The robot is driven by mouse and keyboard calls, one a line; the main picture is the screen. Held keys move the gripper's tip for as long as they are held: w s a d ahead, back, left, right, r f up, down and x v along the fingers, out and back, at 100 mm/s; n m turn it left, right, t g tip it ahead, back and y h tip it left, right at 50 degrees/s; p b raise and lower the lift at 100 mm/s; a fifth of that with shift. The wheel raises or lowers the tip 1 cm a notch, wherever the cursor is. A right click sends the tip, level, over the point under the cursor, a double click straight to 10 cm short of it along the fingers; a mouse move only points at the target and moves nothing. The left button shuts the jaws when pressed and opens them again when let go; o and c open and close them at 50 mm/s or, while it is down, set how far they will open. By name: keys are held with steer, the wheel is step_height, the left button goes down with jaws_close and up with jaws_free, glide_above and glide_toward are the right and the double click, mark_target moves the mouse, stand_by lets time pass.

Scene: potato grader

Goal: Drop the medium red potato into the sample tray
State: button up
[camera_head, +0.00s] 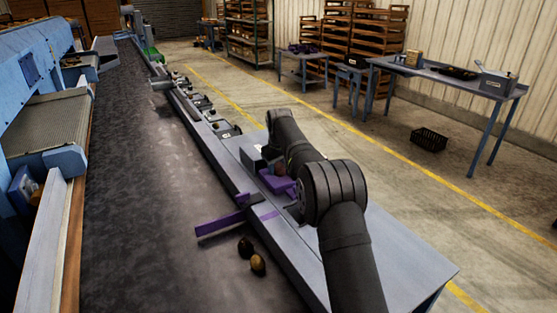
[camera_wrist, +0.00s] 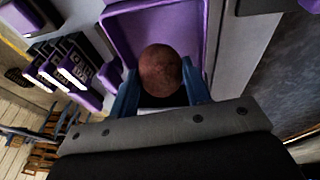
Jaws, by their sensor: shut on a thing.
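The red potato (camera_wrist: 160,70), round and reddish brown, is held between the two blue fingers of my gripper (camera_wrist: 160,84) in the wrist view. The purple sample tray (camera_wrist: 116,38) lies beyond and below it, and the potato overlaps the tray's near part in that view. The gap between potato and tray floor cannot be judged. In the head view the purple tray (camera_head: 277,184) sits on the grey side table, partly hidden by my arm. A reddish spot, likely the potato (camera_head: 281,169), shows just above it.
Two potatoes (camera_head: 258,264) lie on the dark conveyor (camera_head: 130,190) near a purple bar (camera_head: 220,222) reaching over the belt. Labelled dark blocks (camera_wrist: 75,65) stand left of the tray in the wrist view. The side table's near end (camera_head: 410,265) is clear.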

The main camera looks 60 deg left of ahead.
steer(key=shift+f, duration=0.6)
steer(key=o, duration=1.4)
steer(key=shift+s, duration=0.1)
step_height(320, 180, up, 2)
steer(key=shift+r, duration=2.5)
